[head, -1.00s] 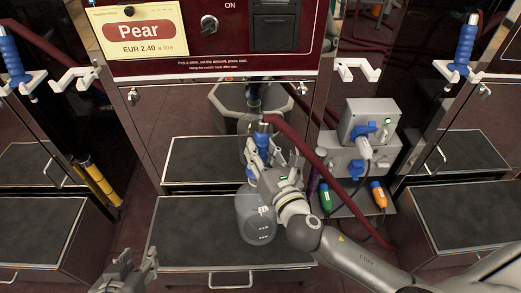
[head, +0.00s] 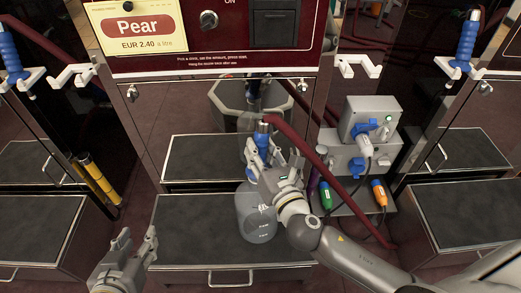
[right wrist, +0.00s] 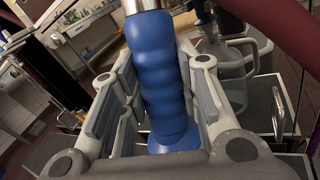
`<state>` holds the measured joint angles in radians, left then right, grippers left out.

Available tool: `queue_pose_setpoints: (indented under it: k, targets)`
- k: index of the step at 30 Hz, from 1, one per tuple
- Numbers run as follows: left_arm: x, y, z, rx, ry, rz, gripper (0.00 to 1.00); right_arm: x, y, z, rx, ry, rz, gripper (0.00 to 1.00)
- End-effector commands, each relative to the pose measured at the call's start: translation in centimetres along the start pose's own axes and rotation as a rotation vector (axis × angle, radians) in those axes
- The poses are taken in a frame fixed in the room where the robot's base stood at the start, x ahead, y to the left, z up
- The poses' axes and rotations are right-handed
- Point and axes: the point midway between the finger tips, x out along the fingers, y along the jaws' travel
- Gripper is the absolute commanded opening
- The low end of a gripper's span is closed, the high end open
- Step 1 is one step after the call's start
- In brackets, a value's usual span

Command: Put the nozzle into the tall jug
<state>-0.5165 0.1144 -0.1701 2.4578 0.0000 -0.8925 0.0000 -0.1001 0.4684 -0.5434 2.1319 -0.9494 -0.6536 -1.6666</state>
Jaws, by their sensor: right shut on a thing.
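The nozzle has a ribbed blue grip (head: 262,140), and a dark red hose runs from its top. My right gripper (head: 272,162) is shut around this grip, which stands nearly upright. In the right wrist view the blue grip (right wrist: 160,85) fills the space between the fingers. The tall jug (head: 256,222), grey and see-through, stands on the dark platform below the gripper. The gripper and nozzle hide the jug's mouth, so I cannot tell whether the spout is inside. My left gripper (head: 136,248) is open and empty at the lower left, apart from the jug.
The dark platform (head: 190,225) has free room left of the jug. The red pump front with a Pear sign (head: 138,25) stands behind. An empty white holder (head: 358,66) is at its right. A grey socket box (head: 368,120) with plugs stands right of the jug.

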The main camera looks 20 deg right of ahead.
Motion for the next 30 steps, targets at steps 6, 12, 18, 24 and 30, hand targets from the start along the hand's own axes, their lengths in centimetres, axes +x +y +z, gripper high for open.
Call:
queue_pose_setpoints:
  k: [6,12,18,24,30]
  targets:
    - [0.0,0.0,-0.1,0.000,0.006,0.000,0.40,0.0,0.0,0.0,0.000,0.000,0.000,0.52]
    - [0.0,0.0,-0.1,0.000,0.006,0.000,0.40,0.0,0.0,-0.1,0.000,0.001,-0.001,0.55]
    - [0.0,0.0,-0.1,0.000,0.006,0.000,0.40,-0.2,-0.1,-0.2,0.000,0.003,-0.001,0.55]
    - [0.0,0.0,-0.1,0.000,0.006,0.000,0.40,-2.3,-0.1,-0.3,0.000,0.005,-0.001,0.55]
    - [0.0,0.0,-0.1,0.000,0.005,0.000,0.40,-5.5,-0.1,-0.2,-0.001,0.005,-0.001,0.55]
